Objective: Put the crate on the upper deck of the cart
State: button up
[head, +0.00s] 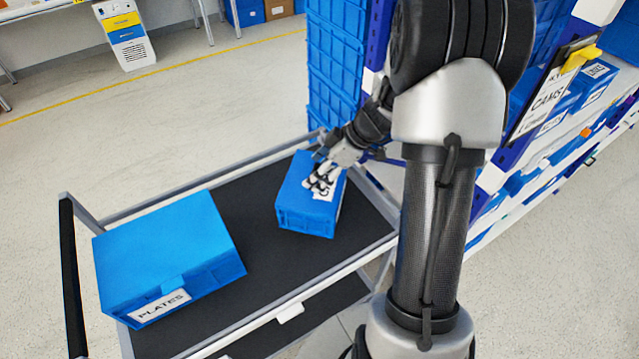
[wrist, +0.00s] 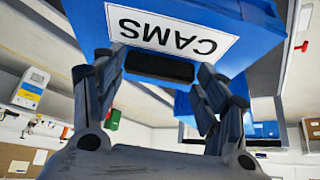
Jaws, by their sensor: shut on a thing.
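A blue lidded crate (head: 305,222) is over the right half of the cart's dark upper deck (head: 240,205). It looks level and low, but I cannot tell whether it touches the deck. My gripper (head: 322,180) is shut on the crate at its far right side, by the white label. In the wrist view my gripper (wrist: 163,72) has a finger on each side of the dark handle slot of the crate (wrist: 190,12). Its CAMS label shows upside down there. The crate's underside is hidden.
A larger blue crate marked PLATES (head: 165,255) sits on the left half of the deck, with a gap between the two crates. A shelf rack with blue bins (head: 560,110) stands at the right, and tall stacked blue crates (head: 333,65) stand behind the cart.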

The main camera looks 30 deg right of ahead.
jog(key=shift+f+b, duration=0.5)
jog(key=shift+f, duration=1.65)
jog(key=shift+f+b, duration=0.2)
jog(key=shift+b, duration=0.15)
jog(key=o, duration=1.9)
jog(key=shift+r, duration=0.1)
